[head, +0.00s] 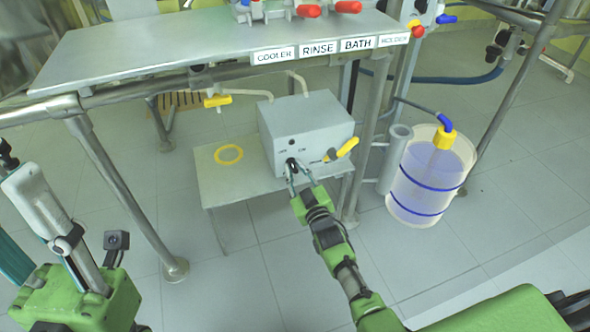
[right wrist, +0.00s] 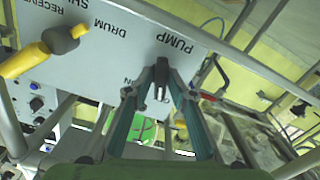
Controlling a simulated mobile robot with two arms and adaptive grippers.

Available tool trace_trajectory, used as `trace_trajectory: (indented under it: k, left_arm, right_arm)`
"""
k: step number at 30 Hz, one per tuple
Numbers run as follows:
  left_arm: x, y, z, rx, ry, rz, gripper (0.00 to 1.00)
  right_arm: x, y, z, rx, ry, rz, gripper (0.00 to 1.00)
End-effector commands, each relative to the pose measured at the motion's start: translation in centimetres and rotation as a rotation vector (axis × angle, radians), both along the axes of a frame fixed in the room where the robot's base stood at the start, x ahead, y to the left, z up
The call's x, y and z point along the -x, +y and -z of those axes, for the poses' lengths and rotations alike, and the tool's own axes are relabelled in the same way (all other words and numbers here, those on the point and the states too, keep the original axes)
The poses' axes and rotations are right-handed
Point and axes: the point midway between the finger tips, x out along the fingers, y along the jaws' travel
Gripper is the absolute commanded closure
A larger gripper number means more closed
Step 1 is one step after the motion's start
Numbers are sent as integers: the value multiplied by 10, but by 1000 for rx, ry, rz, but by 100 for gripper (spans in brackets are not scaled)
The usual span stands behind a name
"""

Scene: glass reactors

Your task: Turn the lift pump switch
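The lift pump switch is a small black knob (head: 291,162) on the front of a grey pump box (head: 315,118). It also shows in the right wrist view as a black lever (right wrist: 160,78) below the printed word PUMP. My right gripper (head: 299,172) reaches up to the box front, one finger on each side of the knob. In the right wrist view its fingertips (right wrist: 158,84) close in on the lever and appear to touch it. They partly hide the switch and the lettering around it. My left gripper cannot be made out in the head view.
The box stands on a low grey table (head: 225,185) with a yellow ring (head: 229,154). A yellow-handled valve (head: 342,150) sticks out right of the switch. A translucent drum (head: 430,178) stands at right. A labelled shelf (head: 200,45) and metal posts (head: 130,200) frame the area.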

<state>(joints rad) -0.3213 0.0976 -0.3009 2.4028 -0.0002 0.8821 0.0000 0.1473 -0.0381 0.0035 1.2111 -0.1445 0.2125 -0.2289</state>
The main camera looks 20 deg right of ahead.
Motion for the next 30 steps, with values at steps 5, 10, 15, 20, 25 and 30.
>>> trace_trajectory:
  k: [5,10,15,20,25,30]
  left_arm:
    - [0,0,0,0,0,0,60]
    - [0,1,-2,2,-8,-2,60]
    - [0,1,-1,1,-5,-2,60]
    - [0,0,-1,1,-4,-1,60]
    - [0,0,-1,1,-3,-1,60]
    - [0,0,-1,1,-3,-1,60]
  right_arm:
    - [-2,1,-5,0,-9,-2,72]
    - [0,1,-3,-1,-7,-2,72]
    - [19,0,-1,0,-4,-1,72]
    - [53,-1,0,0,-2,-2,72]
    - [87,-2,0,-1,-1,-1,72]
    - [110,-3,-1,0,-3,-2,72]
